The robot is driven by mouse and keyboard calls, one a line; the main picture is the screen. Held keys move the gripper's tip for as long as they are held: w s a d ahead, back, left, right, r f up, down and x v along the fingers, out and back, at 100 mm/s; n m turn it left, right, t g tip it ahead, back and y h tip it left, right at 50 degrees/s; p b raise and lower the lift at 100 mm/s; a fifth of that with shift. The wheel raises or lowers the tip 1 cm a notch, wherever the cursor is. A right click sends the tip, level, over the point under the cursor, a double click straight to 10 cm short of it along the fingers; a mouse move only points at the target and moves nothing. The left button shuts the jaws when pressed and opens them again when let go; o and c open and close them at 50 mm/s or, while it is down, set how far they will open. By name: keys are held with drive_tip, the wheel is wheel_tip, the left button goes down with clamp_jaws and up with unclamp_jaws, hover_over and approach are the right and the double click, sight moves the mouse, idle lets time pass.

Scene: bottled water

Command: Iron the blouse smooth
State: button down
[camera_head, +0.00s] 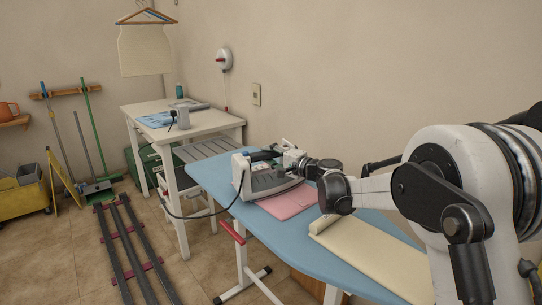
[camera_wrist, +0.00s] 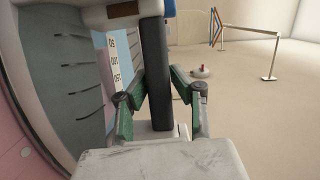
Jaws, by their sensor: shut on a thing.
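A grey and white iron (camera_head: 262,181) with a black handle is over the pink blouse (camera_head: 290,204), which lies on the blue ironing board (camera_head: 215,177). My gripper (camera_head: 291,157) is shut on the iron's handle. In the wrist view, the green fingers of my gripper (camera_wrist: 158,95) stand on both sides of the black handle (camera_wrist: 156,65). The iron's grey body (camera_wrist: 60,70) and a strip of pink blouse (camera_wrist: 14,150) show at the left there. The iron hides part of the blouse. I cannot tell whether its soleplate touches the cloth.
A rolled cream cloth (camera_head: 372,257) lies on the board's near end. A dark cord (camera_head: 195,217) loops from the iron toward the white table (camera_head: 188,125), which holds folded blue cloth (camera_head: 156,120). Dark rails (camera_head: 129,250) lie on the floor at the left.

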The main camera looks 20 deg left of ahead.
drive_tip(key=shift+s+a+r, duration=0.1)
drive_tip(key=shift+s+a, duration=0.05)
drive_tip(key=shift+a, duration=0.55)
drive_tip(key=shift+s+a, duration=0.1)
drive_tip(key=shift+a, duration=0.6)
drive_tip(key=shift+s+a, duration=0.2)
drive_tip(key=shift+a, duration=0.6)
drive_tip(key=shift+s+a, duration=0.15)
drive_tip(key=shift+a, duration=0.6)
drive_tip(key=shift+w, duration=0.1)
